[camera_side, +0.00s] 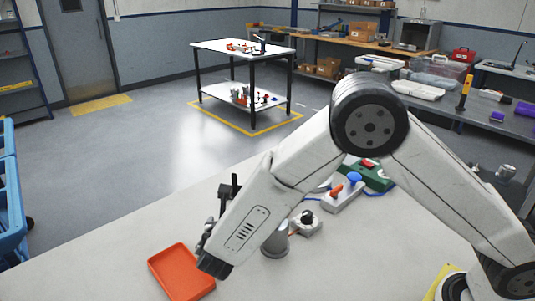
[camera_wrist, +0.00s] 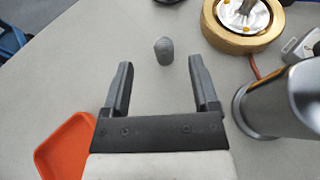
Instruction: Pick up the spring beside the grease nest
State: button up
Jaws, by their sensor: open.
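In the wrist view, my gripper (camera_wrist: 160,62) is open and empty, its two dark fingers spread apart. A small dark grey, rounded piece (camera_wrist: 164,50) stands on the pale table just beyond the fingertips, roughly centred between them. It may be the spring; I see no coils at this size. A brass-coloured ring (camera_wrist: 225,42) with a metal part in its middle lies to the upper right, apart from the grey piece. I cannot tell whether it is the grease nest. In the side view my arm hides most of the gripper and the grey piece.
An orange tray (camera_wrist: 60,150) lies left of my gripper and shows in the side view (camera_side: 180,272). A grey metal cylinder (camera_wrist: 280,105) stands close right of the right finger. A control box with coloured knobs (camera_side: 344,198) sits farther back.

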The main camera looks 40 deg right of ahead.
jog(key=shift+f, duration=0.65)
jog(key=shift+x, duration=1.25)
jog(key=shift+d, duration=0.1)
jog(key=shift+x, duration=2.6)
jog(key=shift+d+r, duration=0.1)
jog(key=shift+s, duration=0.1)
grip_shut()
